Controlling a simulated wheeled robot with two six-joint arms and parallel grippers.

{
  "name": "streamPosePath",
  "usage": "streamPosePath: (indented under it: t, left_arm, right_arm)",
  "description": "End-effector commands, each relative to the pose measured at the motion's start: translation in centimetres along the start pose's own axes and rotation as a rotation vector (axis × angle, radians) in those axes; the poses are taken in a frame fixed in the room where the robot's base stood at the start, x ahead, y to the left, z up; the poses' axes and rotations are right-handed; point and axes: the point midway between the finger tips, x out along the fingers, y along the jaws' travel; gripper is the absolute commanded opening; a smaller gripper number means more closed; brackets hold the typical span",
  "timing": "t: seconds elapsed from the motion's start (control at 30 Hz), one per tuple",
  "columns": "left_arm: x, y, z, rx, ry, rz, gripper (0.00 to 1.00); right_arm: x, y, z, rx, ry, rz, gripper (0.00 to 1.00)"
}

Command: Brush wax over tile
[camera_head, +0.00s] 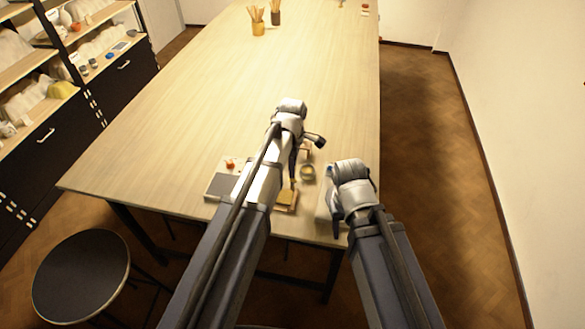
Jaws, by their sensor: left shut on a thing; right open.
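My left gripper (297,158) reaches over the near part of the table, pointing down, and is shut on what looks like a brush, mostly hidden by the arm. Below it a yellowish-tan square (288,196), probably the tile, lies on a wooden board (284,209). I cannot tell whether the brush touches it. A small round pot (307,172) with a dark inside, perhaps the wax, stands just right of the gripper. My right gripper (334,225) is open at the table's near edge, beside a pale flat item (323,204).
A grey slab (220,185) and a small orange-red item (231,163) lie left of my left arm. Holders with sticks (258,27) stand far back on the table (190,120). Its middle is clear. A black stool (81,275) and shelves (100,50) are at left.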

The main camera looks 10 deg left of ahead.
Motion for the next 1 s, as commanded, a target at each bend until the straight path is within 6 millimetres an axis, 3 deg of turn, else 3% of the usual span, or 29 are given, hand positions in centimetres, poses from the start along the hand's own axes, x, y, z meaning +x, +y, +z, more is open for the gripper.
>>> streamPosePath:
  t: [0.03, 0.43, 1.0]
  left_arm:
    - [-1.0, 0.0, 0.0, 0.000, 0.000, 0.000, 0.00]
    - [-4.2, 0.0, 0.0, 0.000, 0.000, 0.000, 0.00]
    - [-4.3, -0.1, -0.5, -0.008, 0.000, 0.000, 0.00]
  right_arm:
    - [-1.0, 0.1, 0.1, 0.000, 0.000, 0.000, 0.50]
    - [-4.2, 0.4, 0.2, 0.000, 0.000, 0.000, 0.50]
    - [-4.2, 0.4, 0.2, 0.000, 0.000, 0.000, 0.50]
